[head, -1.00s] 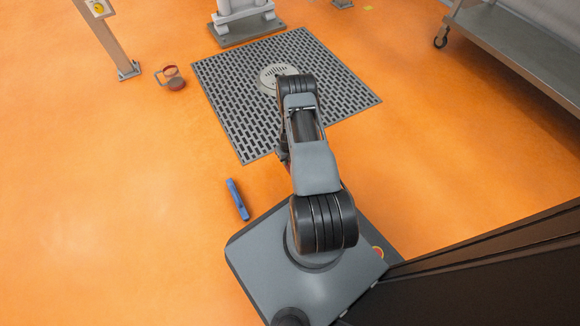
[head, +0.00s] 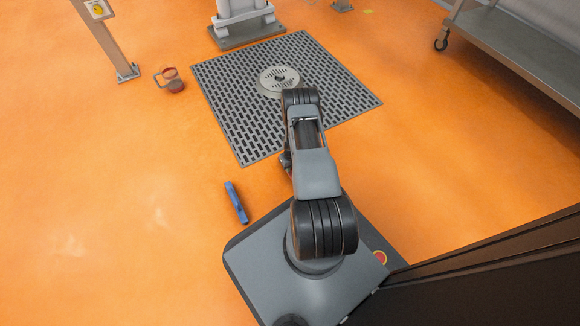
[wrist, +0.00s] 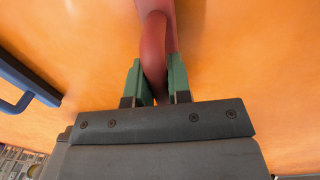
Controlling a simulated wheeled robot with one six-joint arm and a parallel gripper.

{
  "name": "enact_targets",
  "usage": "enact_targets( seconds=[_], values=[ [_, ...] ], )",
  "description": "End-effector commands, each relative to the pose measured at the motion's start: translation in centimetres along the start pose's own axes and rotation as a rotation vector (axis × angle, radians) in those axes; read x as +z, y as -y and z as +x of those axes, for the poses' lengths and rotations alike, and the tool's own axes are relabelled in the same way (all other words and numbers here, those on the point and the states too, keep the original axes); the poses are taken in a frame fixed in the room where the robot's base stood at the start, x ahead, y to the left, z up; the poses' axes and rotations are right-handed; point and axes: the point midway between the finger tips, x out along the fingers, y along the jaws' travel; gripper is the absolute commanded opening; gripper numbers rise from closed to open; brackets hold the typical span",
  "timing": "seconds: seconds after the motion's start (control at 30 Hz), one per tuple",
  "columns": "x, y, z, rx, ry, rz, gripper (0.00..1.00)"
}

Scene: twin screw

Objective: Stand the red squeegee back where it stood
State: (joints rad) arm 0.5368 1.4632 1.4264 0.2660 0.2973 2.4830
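A red piece (wrist: 155,45) with a rounded, loop-like end shows in the wrist view, and I take it for the red squeegee. Its end sits between the green fingertips of my gripper (wrist: 156,85), which touch it on both sides, so the gripper appears shut on it. The far part of the squeegee runs out of the top of the wrist view.
A blue tool (head: 236,202) lies on the orange floor left of my base; it also shows in the wrist view (wrist: 28,82). A grey floor grate (head: 235,110) with a round drain (head: 279,80) lies ahead. A jug (head: 172,80), post (head: 113,45) and steel trolley (head: 520,50) stand around.

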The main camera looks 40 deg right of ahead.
Motion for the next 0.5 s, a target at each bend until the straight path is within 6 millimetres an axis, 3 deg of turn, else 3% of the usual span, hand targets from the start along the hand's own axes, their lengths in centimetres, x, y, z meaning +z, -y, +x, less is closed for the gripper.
enact_targets(
  seconds=[0.27, 0.5],
  values=[
    [-0.01, -0.01, -0.01, 0.0, 0.0, 0.0, 0.44],
    [-0.01, -0.02, -0.13, 0.0, 0.0, 0.0, 0.44]
  ],
)
